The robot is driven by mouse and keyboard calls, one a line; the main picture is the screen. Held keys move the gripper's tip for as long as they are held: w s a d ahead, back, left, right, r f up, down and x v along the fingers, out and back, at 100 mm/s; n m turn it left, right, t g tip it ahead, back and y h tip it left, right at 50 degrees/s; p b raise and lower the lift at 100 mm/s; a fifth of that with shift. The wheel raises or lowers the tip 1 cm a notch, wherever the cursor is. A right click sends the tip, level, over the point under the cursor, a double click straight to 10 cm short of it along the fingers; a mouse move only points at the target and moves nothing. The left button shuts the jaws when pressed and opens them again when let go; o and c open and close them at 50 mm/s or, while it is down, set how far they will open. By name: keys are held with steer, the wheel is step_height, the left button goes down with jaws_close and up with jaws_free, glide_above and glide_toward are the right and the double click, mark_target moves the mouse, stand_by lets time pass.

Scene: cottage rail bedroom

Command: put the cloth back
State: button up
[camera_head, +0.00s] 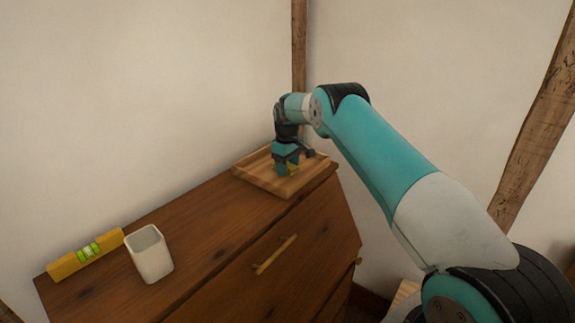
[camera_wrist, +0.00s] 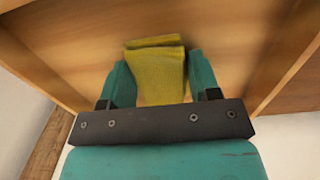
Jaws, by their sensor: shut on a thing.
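A yellow folded cloth (camera_wrist: 160,75) is between the fingers of my gripper (camera_wrist: 162,82) in the wrist view. My gripper is shut on it. In the head view my gripper (camera_head: 287,170) points down over a wooden tray (camera_head: 262,178) on the far right end of the dresser top. Only a small yellow bit of the cloth (camera_head: 293,168) shows there beside the fingers. The cloth is low over the tray floor; I cannot tell whether it touches it.
The tray stands on a dark wooden dresser (camera_head: 205,222) against the wall. A white cup (camera_head: 150,256) and a yellow spirit level (camera_head: 85,254) stand at the dresser's left end. The dresser top between cup and tray is clear. Wooden beams (camera_head: 299,50) run up the walls.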

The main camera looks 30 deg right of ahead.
steer(key=shift+f, duration=0.2)
steer(key=o, duration=0.9)
steer(key=shift+r, duration=0.1)
steer(key=shift+r, duration=0.1)
step_height(320, 180, up, 11)
steer(key=b, duration=0.4)
steer(key=s+a+r+n, duration=0.1)
steer(key=s+a+r, duration=0.3)
steer(key=a+r, duration=0.4)
steer(key=s+a+r+n+t+y, duration=0.1)
steer(key=s+a+r, duration=0.1)
steer(key=s+a, duration=1.05)
steer(key=s+a+f+y, duration=0.1)
steer(key=s+a, duration=0.2)
steer(key=s, duration=0.6)
steer(key=s+a+f+y, duration=0.1)
steer(key=s+a, duration=0.2)
steer(key=s, duration=0.7)
steer(key=s+a+f+n+g+y, duration=0.1)
steer(key=s+a, duration=0.2)
steer(key=s, duration=0.6)
steer(key=shift+s+f, duration=0.2)
steer(key=shift+f, duration=0.15)
